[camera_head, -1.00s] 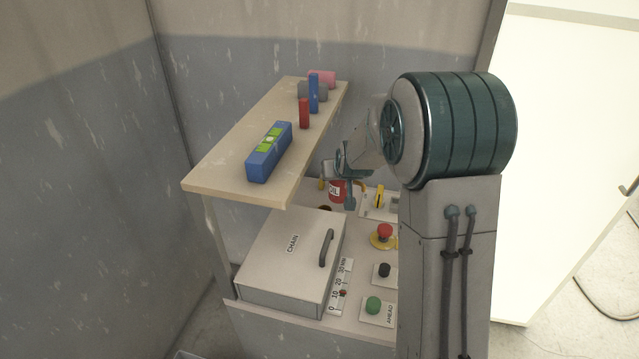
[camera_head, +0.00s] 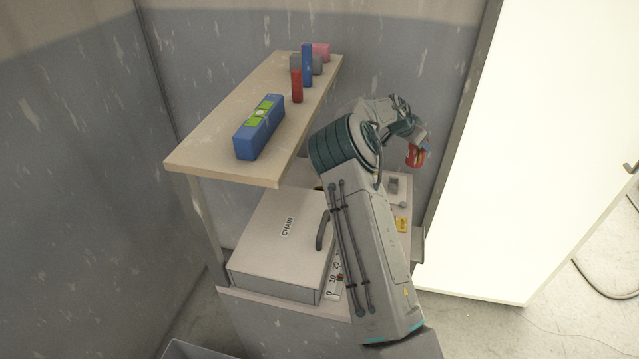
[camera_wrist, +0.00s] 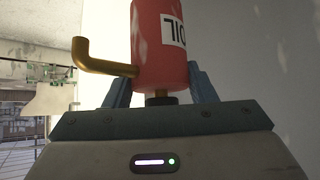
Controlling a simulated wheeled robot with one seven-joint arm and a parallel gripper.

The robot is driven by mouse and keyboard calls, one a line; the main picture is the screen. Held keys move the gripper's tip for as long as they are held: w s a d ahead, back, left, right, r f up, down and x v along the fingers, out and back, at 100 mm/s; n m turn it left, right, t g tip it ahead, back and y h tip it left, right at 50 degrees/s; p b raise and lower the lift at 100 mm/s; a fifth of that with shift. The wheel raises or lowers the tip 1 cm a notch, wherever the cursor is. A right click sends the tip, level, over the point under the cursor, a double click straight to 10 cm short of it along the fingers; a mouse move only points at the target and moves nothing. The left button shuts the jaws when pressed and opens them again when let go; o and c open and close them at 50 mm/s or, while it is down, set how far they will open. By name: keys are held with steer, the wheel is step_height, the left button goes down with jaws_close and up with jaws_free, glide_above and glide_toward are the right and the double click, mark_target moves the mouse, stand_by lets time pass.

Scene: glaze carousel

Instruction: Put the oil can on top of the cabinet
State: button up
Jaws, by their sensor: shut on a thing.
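The red oil can (camera_head: 416,157) is held in my gripper (camera_head: 422,142), off the bench and to the right of the wooden shelf. In the wrist view the red can (camera_wrist: 160,45) sits between the two blue-grey fingers of my gripper (camera_wrist: 161,88). Its label reads upside down there, and its brass spout (camera_wrist: 105,66) points left. A tall pale panel (camera_head: 540,150) with a small handle stands at the right of the head view. I cannot tell whether this is the cabinet.
The wooden shelf (camera_head: 215,150) holds a blue-and-green block (camera_head: 259,128), a red block (camera_head: 297,87), a tall blue block (camera_head: 307,65), and grey and pink pieces. Below it is a box marked CHAIN (camera_head: 275,235). My arm hides part of the bench.

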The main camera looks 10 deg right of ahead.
steer(key=shift+w+d+f+m+g, duration=0.1)
steer(key=shift+w+d+m+g, duration=0.3)
steer(key=shift+d+m, duration=0.2)
steer(key=shift+w+d+m+g+h+b, duration=0.15)
steer(key=shift+m+g+h+b, duration=0.15)
steer(key=shift+w+a+m, duration=0.2)
steer(key=shift+w+m, duration=0.1)
steer(key=w+a+f+p, duration=0.1)
steer(key=w+a, duration=0.2)
steer(key=a, duration=0.7)
steer(key=w+a+f, duration=0.1)
steer(key=w+a, duration=0.2)
steer(key=a, duration=0.7)
steer(key=s+a+f+n+t+p, duration=0.1)
steer(key=s+a+f, duration=0.1)
steer(key=a, duration=1.1)
steer(key=s+a+f+n+p, duration=0.1)
steer(key=s+a, duration=0.1)
steer(key=a, duration=1.2)
steer(key=d+f, duration=0.1)
steer(key=d, duration=0.5)
steer(key=d+f+b, duration=0.1)
steer(key=d, duration=0.5)
steer(key=d+f+b, duration=0.1)
steer(key=d, duration=0.5)
steer(key=shift+w+f, duration=0.1)
steer(key=shift+w, duration=0.1)
steer(key=shift+f, duration=0.35)
